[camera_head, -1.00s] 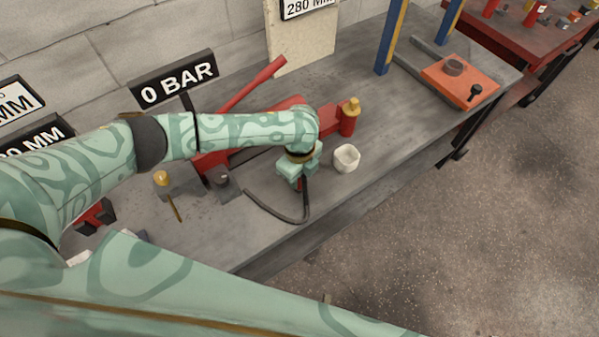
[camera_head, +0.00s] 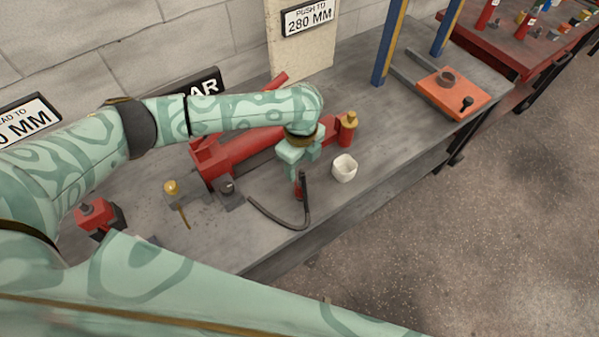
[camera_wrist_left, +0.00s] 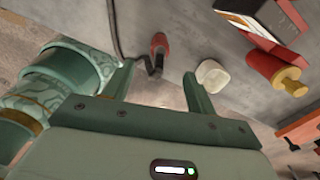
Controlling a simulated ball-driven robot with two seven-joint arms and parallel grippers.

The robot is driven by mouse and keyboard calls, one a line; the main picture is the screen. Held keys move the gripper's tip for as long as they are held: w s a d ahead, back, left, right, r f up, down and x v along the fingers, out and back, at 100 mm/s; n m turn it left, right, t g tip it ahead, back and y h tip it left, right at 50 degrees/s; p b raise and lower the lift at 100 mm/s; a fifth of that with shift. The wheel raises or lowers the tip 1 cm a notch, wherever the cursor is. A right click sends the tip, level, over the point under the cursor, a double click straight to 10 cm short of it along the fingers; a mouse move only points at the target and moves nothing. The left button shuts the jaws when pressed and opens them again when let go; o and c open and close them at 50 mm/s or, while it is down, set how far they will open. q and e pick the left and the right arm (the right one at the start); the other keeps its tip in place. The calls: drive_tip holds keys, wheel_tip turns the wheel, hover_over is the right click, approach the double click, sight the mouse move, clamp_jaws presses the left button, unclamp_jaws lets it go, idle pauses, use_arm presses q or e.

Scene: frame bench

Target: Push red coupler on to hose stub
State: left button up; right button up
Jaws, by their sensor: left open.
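My left gripper (camera_head: 300,158) is open, just above the red coupler (camera_head: 298,189), with nothing visible between its fingers. The coupler also shows beyond the fingertips in the left wrist view (camera_wrist_left: 159,42), with a dark end touching or beside it. A black hose (camera_head: 276,221) curves over the bench, and its end rises beside the coupler. The hose also shows in the left wrist view (camera_wrist_left: 114,28). I cannot tell which part is the hose stub or how far the coupler sits on it. My right gripper is not in view.
A white cup (camera_head: 344,169) stands right of my gripper. A red ram (camera_head: 243,151) with a brass-topped end (camera_head: 348,121) lies behind it. An orange block (camera_head: 452,93) and blue posts (camera_head: 389,45) stand farther right. The bench's front edge is close to the hose.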

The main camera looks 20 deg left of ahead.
use_arm(q)
wheel_tip(320, 180, up, 6)
drive_tip(key=shift+f+p, duration=0.25)
drive_tip(key=shift+p, duration=0.5)
